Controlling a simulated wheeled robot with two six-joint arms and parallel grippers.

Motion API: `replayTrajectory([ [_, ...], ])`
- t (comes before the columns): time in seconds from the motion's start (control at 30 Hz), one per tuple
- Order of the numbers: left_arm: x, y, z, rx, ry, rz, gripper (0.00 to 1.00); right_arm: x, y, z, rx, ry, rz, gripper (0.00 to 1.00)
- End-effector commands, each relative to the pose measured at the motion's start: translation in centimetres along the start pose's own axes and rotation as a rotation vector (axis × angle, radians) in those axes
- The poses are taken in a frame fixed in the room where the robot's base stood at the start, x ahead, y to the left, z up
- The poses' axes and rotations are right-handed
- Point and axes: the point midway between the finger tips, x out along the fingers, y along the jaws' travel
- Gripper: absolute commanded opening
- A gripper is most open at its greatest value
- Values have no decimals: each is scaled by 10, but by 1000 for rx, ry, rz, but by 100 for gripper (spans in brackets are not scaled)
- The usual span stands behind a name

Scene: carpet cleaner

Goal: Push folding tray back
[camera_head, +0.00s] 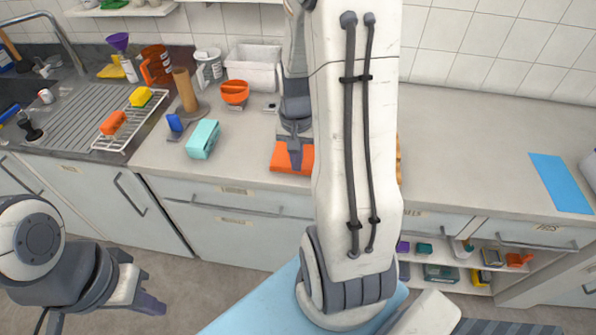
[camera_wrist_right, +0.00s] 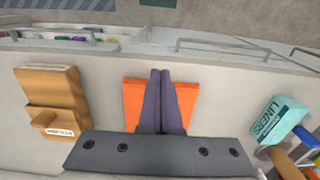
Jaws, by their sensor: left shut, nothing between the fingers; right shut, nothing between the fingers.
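I cannot tell for sure which thing is the folding tray. A flat orange piece (camera_head: 281,158) lies on the counter near its front edge. It also shows in the right wrist view (camera_wrist_right: 132,100). My right gripper (camera_head: 296,160) is shut and empty, with its fingers over the middle of the orange piece; whether they touch it I cannot tell. A light blue panel (camera_head: 255,305) shows at the bottom of the head view, partly hidden by my right arm. My left gripper (camera_head: 148,293) is shut and empty, low in front of the cabinets.
A teal liners box (camera_head: 203,139) stands left of the orange piece. A wooden block (camera_wrist_right: 48,85) lies on its other side, mostly hidden in the head view by my arm. A sink and dish rack (camera_head: 130,125) are at left.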

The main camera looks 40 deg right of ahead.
Motion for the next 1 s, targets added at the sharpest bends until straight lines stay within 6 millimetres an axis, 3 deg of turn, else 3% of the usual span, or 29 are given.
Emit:
replayTrajectory([
  [0.4, -2, 0, 0, 0, 0, 0, 0, 86, 0, 1, -3, -6, 2, 0],
  [0.6, -14, 1, -1, 0, 0, 0, 0, 80, -1, -30, -2, 0, 0, 0],
  [1.0, -16, 1, -1, 0, 0, 0, 0, 82, -1, -39, -3, -1, 0, 0],
])
